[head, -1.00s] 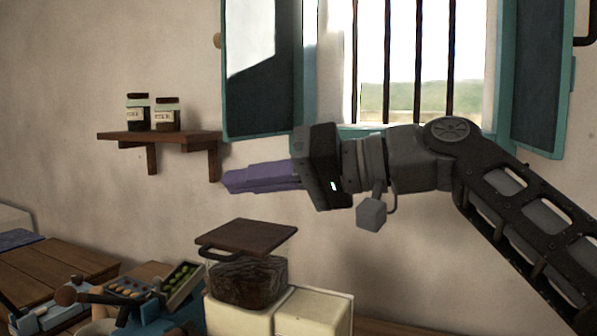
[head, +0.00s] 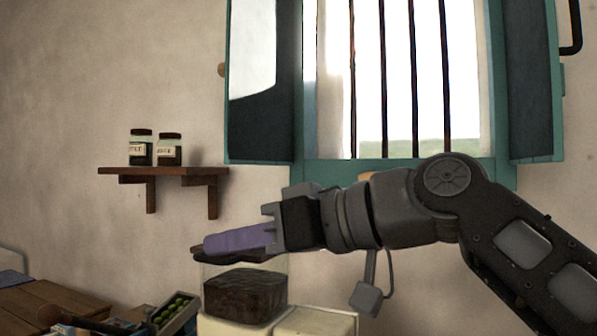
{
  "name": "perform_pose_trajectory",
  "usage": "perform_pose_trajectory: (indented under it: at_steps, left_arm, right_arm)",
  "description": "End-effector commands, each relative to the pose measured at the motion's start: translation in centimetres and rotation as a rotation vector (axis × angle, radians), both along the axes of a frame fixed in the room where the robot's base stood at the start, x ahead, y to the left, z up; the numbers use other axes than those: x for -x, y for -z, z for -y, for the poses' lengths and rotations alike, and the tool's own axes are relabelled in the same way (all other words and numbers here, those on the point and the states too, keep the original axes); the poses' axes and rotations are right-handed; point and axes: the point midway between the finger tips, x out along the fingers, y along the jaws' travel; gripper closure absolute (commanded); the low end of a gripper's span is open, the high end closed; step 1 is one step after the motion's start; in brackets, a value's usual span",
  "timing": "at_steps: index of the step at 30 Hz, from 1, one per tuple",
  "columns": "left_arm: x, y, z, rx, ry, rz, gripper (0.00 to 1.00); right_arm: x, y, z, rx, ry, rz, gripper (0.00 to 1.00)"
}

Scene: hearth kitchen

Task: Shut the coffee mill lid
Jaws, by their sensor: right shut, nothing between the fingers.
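The coffee mill (head: 244,296) stands at the lower middle of the head view, a clear hopper with dark contents on a cream base. Its dark brown lid (head: 203,256) lies roughly level across the hopper top, seen nearly edge-on. My right gripper (head: 208,243) comes in from the right, its purple fingers shut and empty. The fingers lie over the lid and hide most of it. I cannot tell whether they touch it, or whether the lid is fully down. My left gripper is not in view.
A wall shelf (head: 165,171) with two jars is behind at left. The barred window with teal shutters (head: 509,80) is behind my right arm. A tray of green items (head: 175,309) stands left of the mill, near a wooden surface (head: 40,305).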

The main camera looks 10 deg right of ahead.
Motion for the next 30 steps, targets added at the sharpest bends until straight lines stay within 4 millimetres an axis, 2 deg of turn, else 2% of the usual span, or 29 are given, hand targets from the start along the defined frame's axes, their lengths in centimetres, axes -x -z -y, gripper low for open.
perform_pose_trajectory:
  at_steps: [14,20,25,27,30]
  left_arm:
    - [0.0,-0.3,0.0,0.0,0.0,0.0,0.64]
    - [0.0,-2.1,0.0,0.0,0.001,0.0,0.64]
    - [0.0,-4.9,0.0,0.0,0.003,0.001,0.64]
    - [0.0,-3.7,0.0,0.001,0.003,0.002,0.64]
    - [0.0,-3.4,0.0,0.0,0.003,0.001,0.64]
  right_arm:
    - [0.0,0.1,-0.1,0.008,-0.003,-0.007,1.0]
    - [-0.2,-1.8,-0.3,0.006,-0.001,-0.005,1.0]
    - [-0.3,-4.7,-0.6,0.003,0.0,-0.001,1.0]
    - [0.4,-4.2,0.9,0.002,0.007,0.002,1.0]
    - [1.6,-4.8,3.1,0.0,0.008,0.003,1.0]
